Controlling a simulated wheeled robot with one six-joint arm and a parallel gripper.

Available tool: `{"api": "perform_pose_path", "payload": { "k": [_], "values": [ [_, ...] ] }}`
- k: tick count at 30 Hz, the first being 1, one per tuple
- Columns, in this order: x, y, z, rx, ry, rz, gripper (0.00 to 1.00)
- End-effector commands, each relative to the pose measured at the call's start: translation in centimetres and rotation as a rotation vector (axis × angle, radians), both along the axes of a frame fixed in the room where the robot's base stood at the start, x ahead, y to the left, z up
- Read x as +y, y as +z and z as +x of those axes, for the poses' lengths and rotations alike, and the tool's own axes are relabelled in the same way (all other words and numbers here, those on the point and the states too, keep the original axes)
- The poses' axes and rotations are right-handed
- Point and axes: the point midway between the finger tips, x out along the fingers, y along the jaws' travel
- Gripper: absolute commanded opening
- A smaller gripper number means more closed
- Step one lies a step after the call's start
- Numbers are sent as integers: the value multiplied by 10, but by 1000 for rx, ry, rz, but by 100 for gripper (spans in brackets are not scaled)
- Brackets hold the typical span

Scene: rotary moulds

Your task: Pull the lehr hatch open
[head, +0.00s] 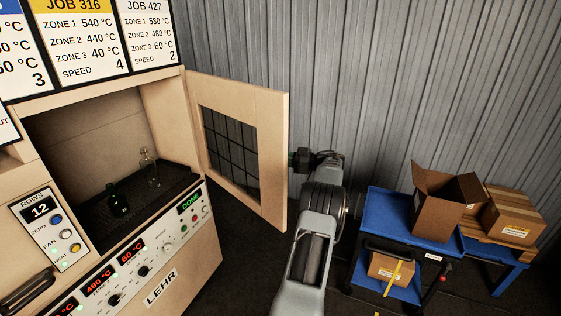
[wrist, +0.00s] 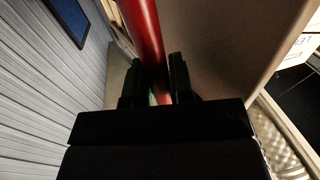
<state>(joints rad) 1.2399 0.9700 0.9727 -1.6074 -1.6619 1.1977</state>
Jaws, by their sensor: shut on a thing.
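The lehr hatch (head: 273,158) is a pale wooden door with a dark gridded window. In the head view it stands swung out to the right, and the lehr's opening is uncovered. In the wrist view my gripper (wrist: 160,88) is shut on a red bar, the hatch handle (wrist: 143,35), with a dark finger on each side. The pale hatch panel (wrist: 215,40) fills the view behind the bar. In the head view my gripper is at the hatch's right side, and its fingertips and the handle are hidden behind the door edge.
Inside the lehr (head: 165,285), two small bottles (head: 118,198) (head: 150,168) stand on a dark belt (head: 165,190). A blue cart (head: 378,215) with cardboard boxes (head: 448,205) stands right of my arm. A grey corrugated wall (head: 400,80) is behind. Dark floor shows between lehr and cart.

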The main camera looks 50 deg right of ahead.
Motion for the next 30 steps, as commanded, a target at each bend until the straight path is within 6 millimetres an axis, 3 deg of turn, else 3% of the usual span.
{"api": "perform_pose_path", "payload": {
  "k": [17,18,25,30],
  "values": [
    [-7,4,-2,-5,2,-1,0],
    [-7,4,-3,-5,2,-1,24],
    [-9,3,-6,-3,-4,-1,46],
    [-10,2,-8,-3,-5,-1,46]
  ]
}}
